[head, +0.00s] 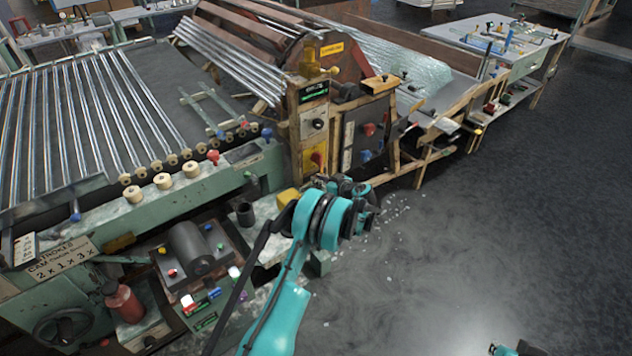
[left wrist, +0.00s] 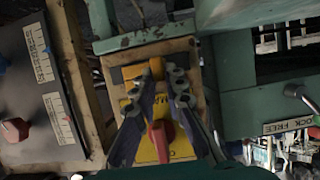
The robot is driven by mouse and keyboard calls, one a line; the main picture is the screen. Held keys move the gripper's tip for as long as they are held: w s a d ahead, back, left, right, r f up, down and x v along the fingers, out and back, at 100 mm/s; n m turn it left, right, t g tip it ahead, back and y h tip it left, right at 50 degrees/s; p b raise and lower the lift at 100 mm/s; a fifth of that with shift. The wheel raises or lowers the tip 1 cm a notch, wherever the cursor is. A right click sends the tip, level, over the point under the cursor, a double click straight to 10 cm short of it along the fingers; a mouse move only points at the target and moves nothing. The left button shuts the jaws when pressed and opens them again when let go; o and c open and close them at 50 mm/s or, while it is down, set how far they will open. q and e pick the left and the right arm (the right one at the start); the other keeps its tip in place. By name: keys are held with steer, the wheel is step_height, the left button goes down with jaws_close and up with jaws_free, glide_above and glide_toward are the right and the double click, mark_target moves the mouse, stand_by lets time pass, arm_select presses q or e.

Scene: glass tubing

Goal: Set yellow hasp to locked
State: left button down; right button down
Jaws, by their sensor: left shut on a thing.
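The yellow hasp (left wrist: 157,68) shows in the left wrist view as a small orange-yellow piece at a dark slot in a wooden-framed panel. My left gripper (left wrist: 159,76) is shut on it, with one finger on each side. Just below, between the fingers, a red handle (left wrist: 161,132) stands on a yellow plate (left wrist: 148,152) with partly hidden lettering. In the head view my left gripper (head: 345,184) is low in front of the wooden control post; my own wrist hides its fingertips and the hasp. A small part of my right arm shows at the bottom edge.
A green machine frame (head: 215,180) with glass tubes stands at left. In the wrist view another red knob (left wrist: 14,130) is at left. The floor (head: 480,230) at right is clear.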

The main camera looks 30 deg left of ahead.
arm_select(q)
steer(key=c, duration=1.6)
jaws_free()
steer(key=shift+w+d, duration=0.15)
steer(key=shift+w, duration=0.1)
steer(key=shift+o, duration=0.2)
steer(key=shift+s, duration=0.1)
steer(key=v, duration=1.2)
steer(key=shift+f, duration=0.1)
